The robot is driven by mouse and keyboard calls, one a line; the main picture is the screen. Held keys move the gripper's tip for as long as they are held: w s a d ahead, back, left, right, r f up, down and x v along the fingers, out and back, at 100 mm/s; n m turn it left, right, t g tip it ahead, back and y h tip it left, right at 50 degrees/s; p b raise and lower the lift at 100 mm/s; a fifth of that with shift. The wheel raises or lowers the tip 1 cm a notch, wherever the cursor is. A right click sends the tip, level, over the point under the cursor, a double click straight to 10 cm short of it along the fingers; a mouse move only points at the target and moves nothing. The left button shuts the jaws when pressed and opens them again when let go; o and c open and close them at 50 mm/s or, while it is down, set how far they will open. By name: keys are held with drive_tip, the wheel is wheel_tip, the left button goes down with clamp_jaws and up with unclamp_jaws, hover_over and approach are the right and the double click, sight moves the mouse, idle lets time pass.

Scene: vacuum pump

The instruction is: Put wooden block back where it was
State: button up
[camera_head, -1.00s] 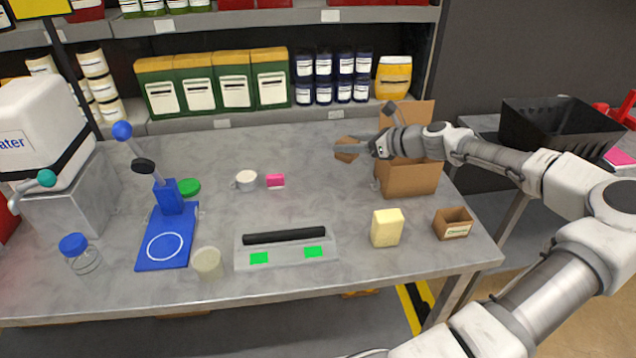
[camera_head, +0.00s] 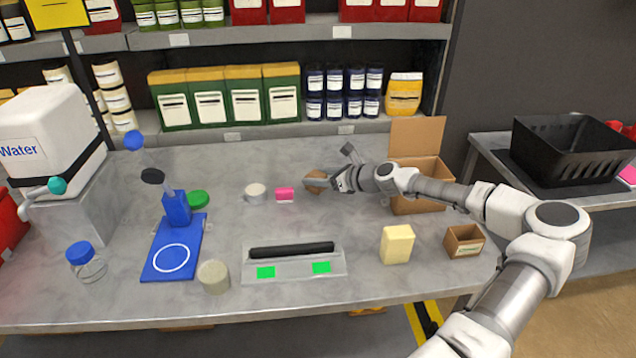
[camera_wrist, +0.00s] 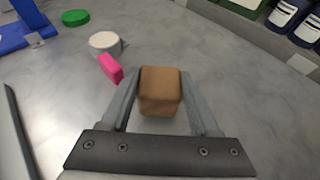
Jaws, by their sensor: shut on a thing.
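The wooden block is a small brown cube (camera_wrist: 160,90) held between the two fingers of my gripper (camera_wrist: 163,98) in the wrist view. In the head view my gripper (camera_head: 322,183) is shut on the block (camera_head: 315,181) over the back middle of the table. The block is right of a small pink block (camera_head: 284,194) and left of the open cardboard box (camera_head: 418,204). I cannot tell whether the block touches the table. The pink block and a white round container (camera_wrist: 104,43) are left of the gripper in the wrist view.
The grey table (camera_head: 350,225) has free room below the gripper. In front lie a sealer-like device (camera_head: 293,263), a pale yellow block (camera_head: 397,244) and a small brown box (camera_head: 464,241). A blue pump stand (camera_head: 175,245) is at the left. Shelves with containers stand behind.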

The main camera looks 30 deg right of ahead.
drive_tip(key=shift+f, duration=0.9)
drive_tip(key=shift+f, duration=0.15)
drive_tip(key=o, duration=1.5)
drive_tip(key=shift+c, duration=0.2)
drive_tip(key=shift+r, duration=0.2)
drive_tip(key=v, duration=1.2)
drive_tip(key=shift+s+f, duration=0.1)
